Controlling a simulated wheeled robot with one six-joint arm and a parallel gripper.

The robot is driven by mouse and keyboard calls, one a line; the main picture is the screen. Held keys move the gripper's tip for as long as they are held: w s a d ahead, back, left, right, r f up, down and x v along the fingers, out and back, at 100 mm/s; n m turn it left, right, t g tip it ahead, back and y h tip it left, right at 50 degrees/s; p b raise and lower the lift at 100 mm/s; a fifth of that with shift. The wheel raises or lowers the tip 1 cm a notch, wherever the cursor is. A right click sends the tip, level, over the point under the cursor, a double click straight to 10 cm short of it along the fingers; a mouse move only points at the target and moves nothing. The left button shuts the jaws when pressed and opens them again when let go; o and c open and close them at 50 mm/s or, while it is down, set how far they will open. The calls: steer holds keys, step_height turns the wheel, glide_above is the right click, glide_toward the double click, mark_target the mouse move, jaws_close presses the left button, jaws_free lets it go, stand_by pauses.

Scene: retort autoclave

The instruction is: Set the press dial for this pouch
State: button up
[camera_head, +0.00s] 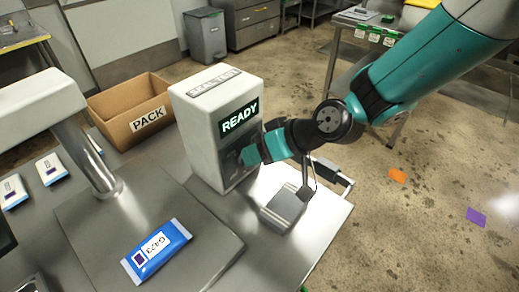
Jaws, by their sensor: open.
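The press (213,128) is a white box with a lit green READY display (240,117) and a label on its top edge. The dial is not clearly visible; my arm's end covers the lower part of the press's front face. My gripper (250,156) is at that face, just below the display, and is open. I cannot tell whether it touches the dial. A blue and white pouch (156,250) with a dark square and a printed code, hard to read, lies flat on the metal plate at the front.
A cardboard box marked PACK (132,112) stands left of the press. Several white pouches (52,168) lie at the left near a white-headed post (86,160). A grey block (284,208) sits on the metal table right of the press. The floor at right is mostly open.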

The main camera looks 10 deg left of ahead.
jaws_close()
stand_by(0.3)
steer(key=shift+s+a+f+n+t+h+b, duration=0.1)
steer(key=shift+s+a+n+t+h+b, duration=0.3)
steer(key=shift+n+t+h+b, duration=0.85)
steer(key=shift+s+a+f+n+t+h+b, duration=0.15)
steer(key=shift+s+n+t+h+b, duration=0.3)
steer(key=shift+t+b, duration=1.45)
steer(key=shift+s+a+f+n+t+h+b, duration=0.1)
steer(key=shift+s+a+n+t+h+b, duration=0.35)
steer(key=shift+n+t+b, duration=1.1)
steer(key=shift+d+r+m+h+b, duration=0.1)
steer(key=shift+d+m+h+b, duration=0.05)
steer(key=shift+m+h+b, duration=0.15)
